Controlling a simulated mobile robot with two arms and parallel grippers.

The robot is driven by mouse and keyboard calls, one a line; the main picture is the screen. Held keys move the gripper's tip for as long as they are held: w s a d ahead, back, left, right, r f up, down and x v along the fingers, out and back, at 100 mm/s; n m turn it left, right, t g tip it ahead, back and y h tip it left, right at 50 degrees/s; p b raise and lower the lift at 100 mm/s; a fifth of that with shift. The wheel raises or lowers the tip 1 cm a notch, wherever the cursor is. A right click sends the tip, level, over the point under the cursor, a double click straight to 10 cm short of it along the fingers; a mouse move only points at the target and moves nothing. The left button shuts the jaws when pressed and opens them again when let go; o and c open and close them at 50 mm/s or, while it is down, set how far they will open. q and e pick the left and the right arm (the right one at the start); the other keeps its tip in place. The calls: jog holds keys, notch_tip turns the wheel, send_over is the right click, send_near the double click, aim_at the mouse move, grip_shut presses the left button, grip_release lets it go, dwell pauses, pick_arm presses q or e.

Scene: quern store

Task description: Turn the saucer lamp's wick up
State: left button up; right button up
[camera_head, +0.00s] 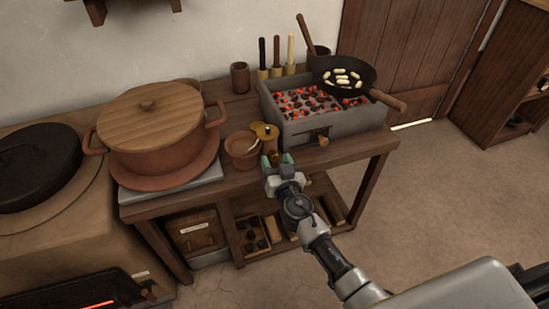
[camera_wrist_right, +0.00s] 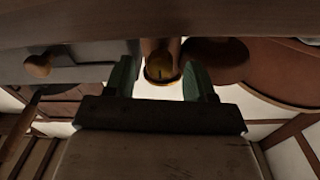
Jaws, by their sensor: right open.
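The saucer lamp looks to be the small brass-topped piece (camera_head: 264,131) near the table's front edge, beside a clay bowl. My right gripper (camera_head: 277,160) is just in front of it, its green fingers open and pointing towards it. In the right wrist view, a round brass end (camera_wrist_right: 160,70) shows between the open fingers (camera_wrist_right: 162,82), with space on both sides. I cannot tell whether this is the wick's knob, and I see no clear contact. The gripper hides part of the lamp's lower front. My left gripper is out of view.
A clay bowl (camera_head: 241,149) stands close left of the lamp. A grey brazier with glowing coals (camera_head: 300,101) stands to its right, bearing a pan (camera_head: 345,88). A large lidded pot (camera_head: 163,150) is farther left. The floor (camera_head: 440,185) at right is clear.

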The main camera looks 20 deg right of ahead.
jog(key=shift+w, duration=0.7)
jog(key=c, duration=0.9)
